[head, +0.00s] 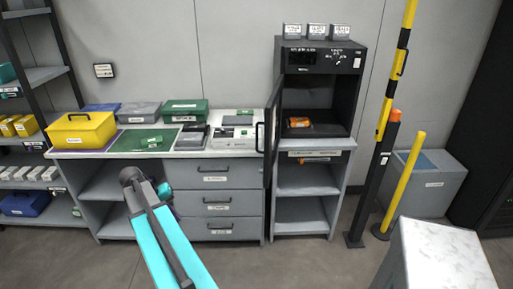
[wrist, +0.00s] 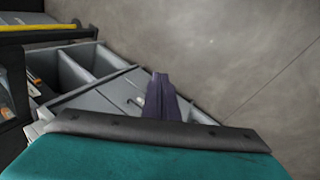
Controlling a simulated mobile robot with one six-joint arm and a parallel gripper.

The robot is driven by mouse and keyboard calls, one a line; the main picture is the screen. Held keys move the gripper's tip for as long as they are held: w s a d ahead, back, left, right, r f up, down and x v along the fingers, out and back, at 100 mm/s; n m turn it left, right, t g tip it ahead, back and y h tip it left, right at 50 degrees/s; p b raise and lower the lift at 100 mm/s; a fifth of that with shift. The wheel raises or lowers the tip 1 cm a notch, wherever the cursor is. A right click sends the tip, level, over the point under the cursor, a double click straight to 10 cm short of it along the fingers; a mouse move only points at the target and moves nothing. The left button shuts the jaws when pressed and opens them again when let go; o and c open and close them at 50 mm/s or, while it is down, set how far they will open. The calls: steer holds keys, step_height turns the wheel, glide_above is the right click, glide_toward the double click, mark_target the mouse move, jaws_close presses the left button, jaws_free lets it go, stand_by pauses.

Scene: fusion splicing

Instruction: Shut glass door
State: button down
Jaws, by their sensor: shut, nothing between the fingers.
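The glass door (head: 271,132) stands swung open at the left side of a black cabinet (head: 356,88). I see it nearly edge-on, with its dark handle (head: 258,137) facing left. The cabinet's interior is exposed, and an orange item (head: 299,122) lies inside on its floor. My gripper (wrist: 160,78) shows in the wrist view as dark fingers together, with nothing between them. In the head view my arm reaches up in front of the bench, left of and apart from the door; the fingertips are hidden there.
The bench (head: 188,152) left of the door carries a yellow box (head: 81,129), a green box (head: 185,110) and small devices. A black post (head: 376,180) and yellow poles stand right of the cabinet. A marble-topped block (head: 445,250) is at front right. Floor before the cabinet is clear.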

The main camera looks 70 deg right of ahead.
steer(key=s+d+r+m+h, duration=0.1)
steer(key=s+d+r+m, duration=0.4)
steer(key=d+r, duration=0.85)
steer(key=m+g, duration=0.2)
steer(key=m, duration=0.1)
glide_toward(257, 146)
steer(key=w+a+r, duration=0.2)
steer(key=a, duration=0.3)
steer(key=shift+w+r+h, duration=0.25)
steer(key=shift+h, duration=0.15)
steer(key=shift+f, duration=0.1)
steer(key=shift+s+d+f+p, duration=0.7)
steer(key=shift+s+d+f, duration=0.15)
steer(key=shift+s+f, duration=0.5)
steer(key=shift+s+d+f+p, duration=0.8)
steer(key=shift+s+f, duration=0.45)
steer(key=shift+s, duration=0.1)
steer(key=shift+s+d+f+p, duration=0.65)
steer(key=shift+s+d+f, duration=0.2)
steer(key=shift+s+f, duration=0.5)
